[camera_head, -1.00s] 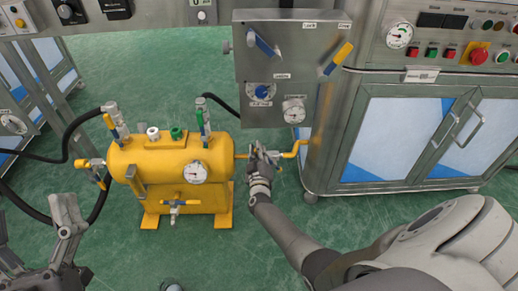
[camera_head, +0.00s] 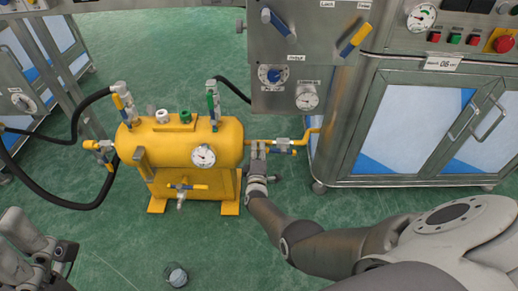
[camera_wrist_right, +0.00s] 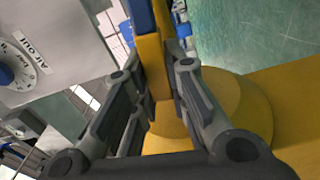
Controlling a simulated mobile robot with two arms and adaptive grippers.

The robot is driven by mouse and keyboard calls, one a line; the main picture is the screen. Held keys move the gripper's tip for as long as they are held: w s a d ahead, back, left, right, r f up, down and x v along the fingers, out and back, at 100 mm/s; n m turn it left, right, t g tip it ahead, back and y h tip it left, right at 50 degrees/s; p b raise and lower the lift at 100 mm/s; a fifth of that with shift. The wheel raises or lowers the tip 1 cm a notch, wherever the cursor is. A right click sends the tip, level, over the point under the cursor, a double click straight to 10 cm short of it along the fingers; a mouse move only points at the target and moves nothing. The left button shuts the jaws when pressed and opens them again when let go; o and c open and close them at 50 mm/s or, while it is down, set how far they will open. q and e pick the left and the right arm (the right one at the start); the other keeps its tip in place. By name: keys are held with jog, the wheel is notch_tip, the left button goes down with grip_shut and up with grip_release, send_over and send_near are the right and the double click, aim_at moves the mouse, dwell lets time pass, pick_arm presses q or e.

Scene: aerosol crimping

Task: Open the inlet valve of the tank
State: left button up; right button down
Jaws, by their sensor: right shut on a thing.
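The yellow tank (camera_head: 185,145) stands on the green floor. A yellow pipe (camera_head: 313,137) runs from its right end, with a pale valve body (camera_head: 282,145) on it. That valve has a blue and yellow lever (camera_head: 284,152) lying along the pipe. My right gripper (camera_head: 258,150) is between the tank end and the valve body. In the right wrist view its fingers (camera_wrist_right: 160,105) are shut around the lever's yellow part (camera_wrist_right: 152,65); its blue part shows above. The fingers hide some of the lever. My left gripper (camera_head: 40,245) is low at the left, away from the tank; its opening is unclear.
A steel panel (camera_head: 325,75) with levers and gauges hangs above the pipe. A steel cabinet (camera_head: 350,165) stands at right. Black hoses (camera_head: 60,203) run to the tank's left. A small glass-like container (camera_head: 176,275) is on the floor in front, with open floor around it.

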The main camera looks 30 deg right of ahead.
jog(key=shift+a+f+n+b, duration=0.1)
jog(key=shift+f+n+b, duration=0.3)
jog(key=shift+f+n, duration=0.35)
jog(key=c, duration=1.4)
grip_release()
jog(key=shift+r, duration=0.1)
